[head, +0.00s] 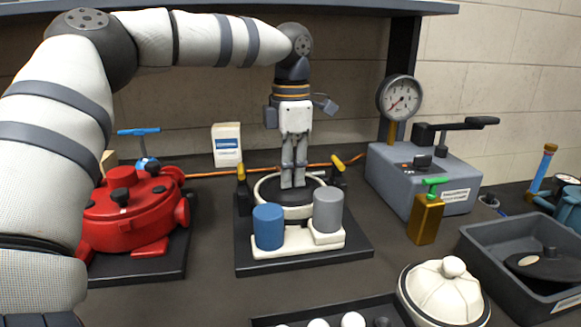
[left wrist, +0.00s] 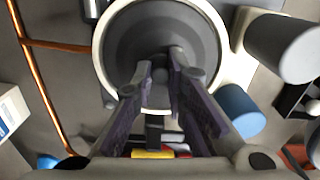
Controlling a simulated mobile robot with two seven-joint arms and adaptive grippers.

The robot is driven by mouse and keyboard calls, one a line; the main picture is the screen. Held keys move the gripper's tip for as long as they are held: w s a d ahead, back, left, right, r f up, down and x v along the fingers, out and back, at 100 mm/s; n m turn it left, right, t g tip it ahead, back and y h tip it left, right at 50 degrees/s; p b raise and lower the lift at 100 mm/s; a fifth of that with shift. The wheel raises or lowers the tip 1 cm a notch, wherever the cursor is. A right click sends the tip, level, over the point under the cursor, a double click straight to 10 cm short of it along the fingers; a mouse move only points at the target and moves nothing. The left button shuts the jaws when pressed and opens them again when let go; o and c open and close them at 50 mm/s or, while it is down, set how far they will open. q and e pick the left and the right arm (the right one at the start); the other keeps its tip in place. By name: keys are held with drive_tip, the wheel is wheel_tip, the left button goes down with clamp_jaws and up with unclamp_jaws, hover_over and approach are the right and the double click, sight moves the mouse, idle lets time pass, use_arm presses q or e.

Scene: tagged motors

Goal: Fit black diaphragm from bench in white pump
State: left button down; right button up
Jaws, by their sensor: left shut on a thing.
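The white pump (head: 297,240) stands on a dark base plate in the middle of the bench, its round top open. The black diaphragm (head: 313,193) is a dark disc at the pump's ring; in the left wrist view the diaphragm (left wrist: 190,35) lies within the outline of the white ring (left wrist: 223,60). Whether it is fully seated I cannot tell. My left gripper (head: 293,186) points straight down over the pump, its fingers shut on the diaphragm's small central stub. In the left wrist view my left gripper (left wrist: 160,75) closes around that stub. My right gripper is out of view.
Yellow-tipped clamps (head: 338,163) flank the pump, with blue (head: 268,228) and grey (head: 328,210) cylinders in front. A white domed lid (head: 444,288) lies front right. A grey bin (head: 480,250) holds another black disc (head: 545,266). A red pump (head: 125,215) stands left.

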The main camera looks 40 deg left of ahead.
use_arm(q)
drive_tip(key=shift+f, duration=0.25)
drive_tip(key=c, duration=1.5)
unclamp_jaws()
drive_tip(key=shift+c, duration=0.2)
drive_tip(key=shift+r, duration=3)
wheel_tip(320, 180, up, 12)
